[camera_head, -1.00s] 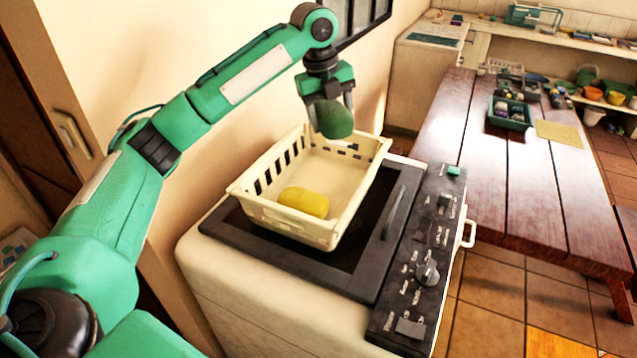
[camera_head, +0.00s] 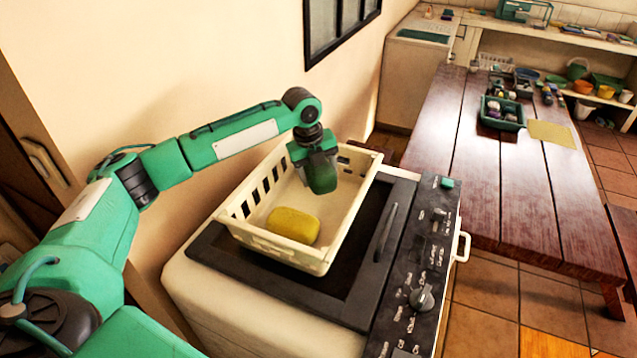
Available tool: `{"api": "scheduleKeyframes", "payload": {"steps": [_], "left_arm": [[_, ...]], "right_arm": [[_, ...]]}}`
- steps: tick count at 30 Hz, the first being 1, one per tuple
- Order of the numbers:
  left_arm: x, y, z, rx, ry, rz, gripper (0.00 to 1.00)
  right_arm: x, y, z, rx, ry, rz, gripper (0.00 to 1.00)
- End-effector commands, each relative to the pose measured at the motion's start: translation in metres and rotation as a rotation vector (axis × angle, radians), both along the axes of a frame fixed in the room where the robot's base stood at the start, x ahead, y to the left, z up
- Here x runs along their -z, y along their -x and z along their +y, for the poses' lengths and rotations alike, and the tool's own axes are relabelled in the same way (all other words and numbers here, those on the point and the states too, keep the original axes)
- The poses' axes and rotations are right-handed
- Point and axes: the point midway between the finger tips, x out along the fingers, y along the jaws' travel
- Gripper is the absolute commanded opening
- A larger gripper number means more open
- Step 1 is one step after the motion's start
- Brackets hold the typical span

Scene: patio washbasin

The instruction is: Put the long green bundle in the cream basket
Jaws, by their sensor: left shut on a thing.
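The cream basket (camera_head: 268,242) stands on the dark top of a white appliance, with slotted walls and an open top. A yellow block-like thing (camera_head: 293,224) lies in its near end. My left gripper (camera_head: 321,172) is over the far part of the basket, pointing down and shut on the green bundle (camera_head: 321,180). The bundle shows as a rounded dark green end below the jaws; its full length is hidden from this angle. Its lower end is inside the basket's outline, and I cannot tell whether it touches the floor. My right gripper is not in view.
The white appliance (camera_head: 225,300) has a dark control panel with knobs (camera_head: 422,298) right of the basket. A wooden table (camera_head: 500,190) with a green tray (camera_head: 503,115) stands to the right. A wall with a dark-framed window (camera_head: 338,25) is behind the arm.

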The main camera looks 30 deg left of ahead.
Motion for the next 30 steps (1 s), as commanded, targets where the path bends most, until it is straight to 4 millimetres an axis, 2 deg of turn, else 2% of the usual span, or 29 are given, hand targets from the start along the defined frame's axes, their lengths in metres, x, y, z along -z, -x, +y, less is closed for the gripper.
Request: {"api": "scheduleKeyframes", "payload": {"steps": [4,12,24,25,26,30], "left_arm": [[0.010,0.000,0.000,0.000,0.001,-0.001,0.31],[0.046,0.000,0.000,-0.001,0.000,0.000,0.31],[0.052,0.000,0.000,0.000,0.001,-0.002,0.31],[0.053,0.000,0.000,0.000,0.000,-0.001,0.66],[0.053,0.000,0.000,0.000,0.000,-0.001,0.71],[0.053,0.000,0.000,0.000,-0.001,-0.001,0.71]], "right_arm": [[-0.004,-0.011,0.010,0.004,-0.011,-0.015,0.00],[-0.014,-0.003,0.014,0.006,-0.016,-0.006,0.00],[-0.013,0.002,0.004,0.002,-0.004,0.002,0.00],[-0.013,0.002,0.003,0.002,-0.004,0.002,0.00],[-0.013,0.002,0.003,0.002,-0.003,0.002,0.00],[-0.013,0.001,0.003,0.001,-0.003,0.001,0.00]]}}
